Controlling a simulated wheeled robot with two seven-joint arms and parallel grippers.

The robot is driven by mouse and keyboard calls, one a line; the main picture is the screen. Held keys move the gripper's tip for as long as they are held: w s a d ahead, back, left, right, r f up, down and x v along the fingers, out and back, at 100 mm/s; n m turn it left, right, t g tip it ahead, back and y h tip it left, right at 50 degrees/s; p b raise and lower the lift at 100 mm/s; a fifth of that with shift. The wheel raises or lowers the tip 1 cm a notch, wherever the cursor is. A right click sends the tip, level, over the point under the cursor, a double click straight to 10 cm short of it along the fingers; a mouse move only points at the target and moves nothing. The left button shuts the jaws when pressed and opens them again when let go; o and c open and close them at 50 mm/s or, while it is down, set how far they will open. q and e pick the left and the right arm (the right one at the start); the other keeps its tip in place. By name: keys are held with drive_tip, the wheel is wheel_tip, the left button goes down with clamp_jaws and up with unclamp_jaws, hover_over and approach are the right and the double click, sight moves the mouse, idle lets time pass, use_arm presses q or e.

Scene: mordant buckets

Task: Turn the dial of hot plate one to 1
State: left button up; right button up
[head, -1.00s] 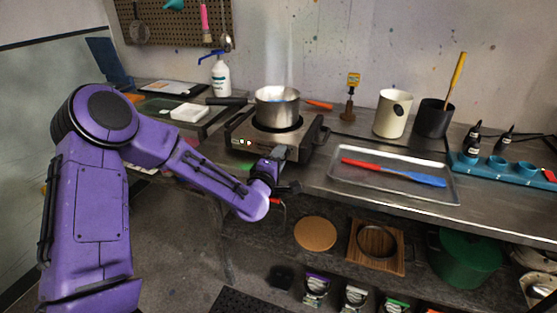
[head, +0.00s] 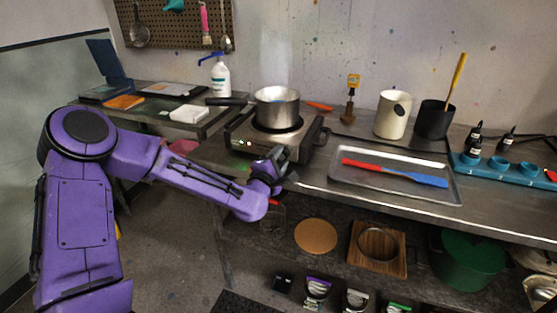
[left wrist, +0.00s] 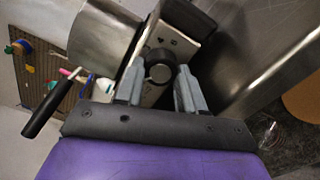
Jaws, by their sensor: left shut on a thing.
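The hot plate (head: 240,139) is a metal box on the steel bench in the head view, with small lit lamps on its front. Its round black dial (left wrist: 160,68) shows in the left wrist view. My left gripper (head: 281,157) is at the right part of the hot plate's front. In the left wrist view its two grey fingers (left wrist: 163,68) stand on either side of the dial and are shut on it. The gripper hides the dial in the head view, and I cannot read its setting. My right gripper is not in view.
A steel pot (head: 277,110) with a dark handle stands on the hot plate. A spray bottle (head: 220,78) stands behind left. The shelf below holds a green pot (head: 466,258).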

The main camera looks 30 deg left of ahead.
use_arm(q)
drive_tip(key=o, duration=1)
drive_tip(key=shift+o, duration=0.2)
